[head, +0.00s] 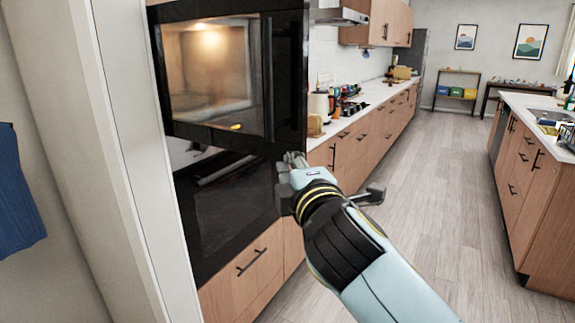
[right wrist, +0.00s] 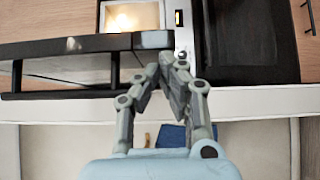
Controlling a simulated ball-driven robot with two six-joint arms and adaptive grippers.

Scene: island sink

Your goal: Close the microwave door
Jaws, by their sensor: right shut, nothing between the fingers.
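The microwave (head: 210,60) is built into a tall black unit at the left of the head view, with its inside lit. Its glass door (head: 225,105) carries a dark vertical handle (head: 268,75). In the right wrist view the door (right wrist: 75,45) shows nearly edge-on, standing out from the lit cavity (right wrist: 130,17), so it is open; the exact angle is unclear. My right gripper (head: 293,158) is shut and empty near the door's lower handle-side corner. In the right wrist view its fingertips (right wrist: 168,65) look close to the door edge; contact cannot be told. My left gripper is out of view.
A black lower oven (head: 225,200) sits below the microwave, above a wooden drawer (head: 245,265). A white wall edge (head: 130,130) stands close at left, with blue cloth (head: 18,195) beyond. An island (head: 535,190) is at right. The floor (head: 440,180) between is clear.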

